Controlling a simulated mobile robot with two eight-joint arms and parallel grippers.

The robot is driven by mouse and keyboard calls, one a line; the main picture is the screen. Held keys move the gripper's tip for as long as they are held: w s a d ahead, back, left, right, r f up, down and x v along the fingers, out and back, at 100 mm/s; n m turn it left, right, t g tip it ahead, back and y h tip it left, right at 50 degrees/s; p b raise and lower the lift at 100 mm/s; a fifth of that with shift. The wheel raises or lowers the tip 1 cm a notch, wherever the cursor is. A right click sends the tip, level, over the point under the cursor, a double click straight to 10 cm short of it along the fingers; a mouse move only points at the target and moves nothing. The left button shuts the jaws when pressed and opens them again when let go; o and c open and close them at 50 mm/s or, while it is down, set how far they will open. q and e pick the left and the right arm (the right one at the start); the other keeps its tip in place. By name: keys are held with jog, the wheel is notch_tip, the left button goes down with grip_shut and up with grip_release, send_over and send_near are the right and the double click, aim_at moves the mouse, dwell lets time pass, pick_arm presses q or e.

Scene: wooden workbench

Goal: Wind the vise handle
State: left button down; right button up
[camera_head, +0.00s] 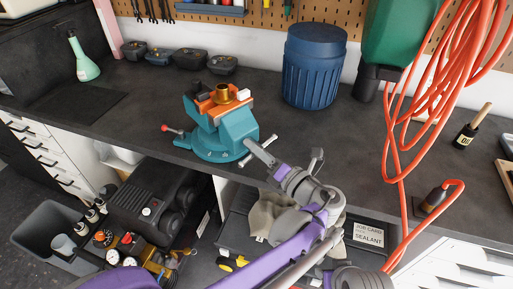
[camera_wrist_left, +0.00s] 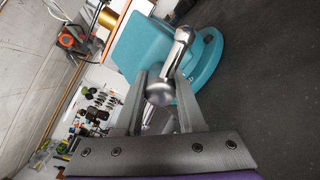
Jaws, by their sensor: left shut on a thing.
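The teal vise (camera_head: 238,128) is mounted at the front edge of the dark workbench. Its silver handle bar (camera_head: 270,141) crosses the screw end at the front. My left gripper (camera_head: 256,149) reaches up from below and is shut at the handle. In the left wrist view its fingers (camera_wrist_left: 158,98) sit on either side of the handle's round hub (camera_wrist_left: 160,88), and the bar (camera_wrist_left: 183,40) slants up to the right. The bar's lower part is partly hidden by the fingers. A gold cylinder (camera_head: 222,92) stands at the vise's orange jaws. My right gripper is not in view.
A blue ribbed bin (camera_head: 312,75) stands behind the vise to the right. Orange hose (camera_head: 408,140) hangs at the right. Small dark bins (camera_head: 190,60) and a green spray bottle (camera_head: 85,65) are at the back left. Bare bench (camera_head: 335,150) lies right of the vise.

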pick_arm(q)
jog(key=shift+n, duration=0.4)
jog(key=n, duration=0.3)
jog(key=shift+n, duration=0.3)
jog(key=n, duration=0.4)
jog(key=shift+n+p, duration=0.3)
jog(key=shift+p, duration=0.1)
jog(key=n, duration=0.3)
jog(key=shift+r+n, duration=0.1)
jog(key=shift+n, duration=0.2)
jog(key=n, duration=0.4)
jog(key=shift+n+p, duration=0.3)
jog(key=shift+p, duration=0.05)
jog(key=n, duration=0.6)
jog(key=shift+p, duration=0.3)
jog(key=n, duration=0.6)
jog(key=shift+n+p, duration=0.3)
